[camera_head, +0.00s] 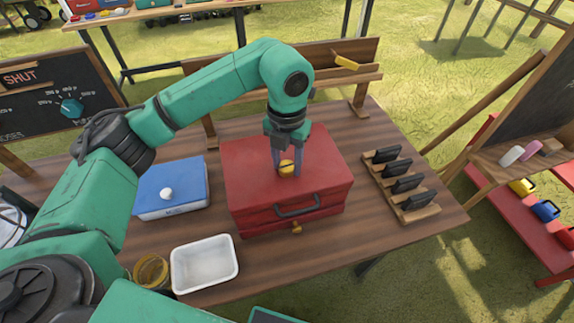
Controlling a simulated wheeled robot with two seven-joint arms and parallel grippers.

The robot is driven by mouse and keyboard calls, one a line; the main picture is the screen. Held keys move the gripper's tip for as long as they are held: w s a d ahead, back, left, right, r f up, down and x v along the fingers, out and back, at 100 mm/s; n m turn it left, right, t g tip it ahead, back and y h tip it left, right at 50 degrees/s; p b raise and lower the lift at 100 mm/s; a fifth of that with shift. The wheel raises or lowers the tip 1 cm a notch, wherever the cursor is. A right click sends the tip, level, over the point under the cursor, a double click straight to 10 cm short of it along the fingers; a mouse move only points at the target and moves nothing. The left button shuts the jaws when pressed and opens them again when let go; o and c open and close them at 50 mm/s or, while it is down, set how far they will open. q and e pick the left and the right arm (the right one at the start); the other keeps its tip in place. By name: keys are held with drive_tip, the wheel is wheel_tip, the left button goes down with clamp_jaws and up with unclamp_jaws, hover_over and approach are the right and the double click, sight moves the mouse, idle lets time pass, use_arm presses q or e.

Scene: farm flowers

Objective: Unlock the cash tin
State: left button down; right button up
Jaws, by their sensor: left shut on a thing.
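A red tin (245,165) with a dark handle on its front stands shut in the middle of the wooden table; I take it for the cash tin. A small brass piece (296,228) shows low on its front, below the handle; whether it is a lock or a key I cannot tell. My left gripper (287,165) points down over the tin's lid, shut on a small round yellow piece (287,169). Whether that piece touches the lid is unclear. My right gripper is not in view.
A blue-lidded box (180,184) with a white knob stands left of the tin. A white tray (204,263) and a round amber container (151,271) are at the front left. A wooden rack (423,212) with several black pieces stands right. A chalkboard (50,95) stands at the left.

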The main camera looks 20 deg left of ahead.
sight(287, 166)
use_arm(q)
drive_tip(key=shift+m, duration=0.5)
drive_tip(key=shift+c, duration=1.7)
unclamp_jaws()
drive_tip(key=shift+r, duration=0.15)
wheel_tip(287, 166, up, 14)
drive_tip(key=shift+r, duration=0.15)
